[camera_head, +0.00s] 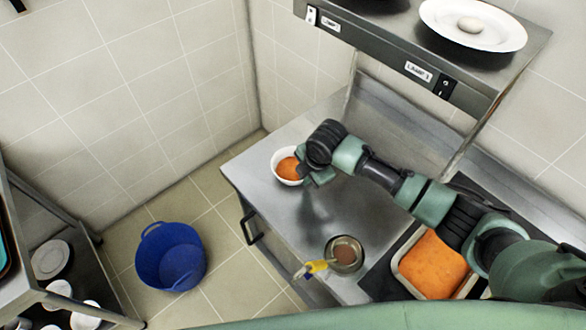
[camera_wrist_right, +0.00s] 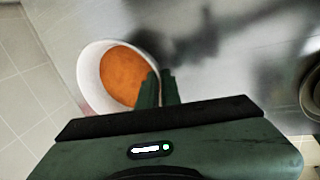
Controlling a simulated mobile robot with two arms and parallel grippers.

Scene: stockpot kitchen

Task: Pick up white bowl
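The white bowl (camera_head: 276,164) holds orange soup and is at the far left part of the steel counter in the head view. It also shows in the right wrist view (camera_wrist_right: 88,72), upright or nearly so. My right gripper (camera_head: 303,172) is at the bowl's right side. In the wrist view its two fingers (camera_wrist_right: 160,90) are close together with the bowl's rim between them, one finger over the inside and one outside. I cannot tell whether the bowl rests on the counter or is slightly raised. My left gripper is not in view.
The steel counter (camera_head: 258,205) has a small pot (camera_head: 345,254) with a yellow-handled utensil (camera_head: 314,267) and a tray of orange food (camera_head: 433,265). A shelf (camera_head: 390,50) with a white plate (camera_head: 474,24) hangs above. A blue bucket (camera_head: 170,257) stands on the floor.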

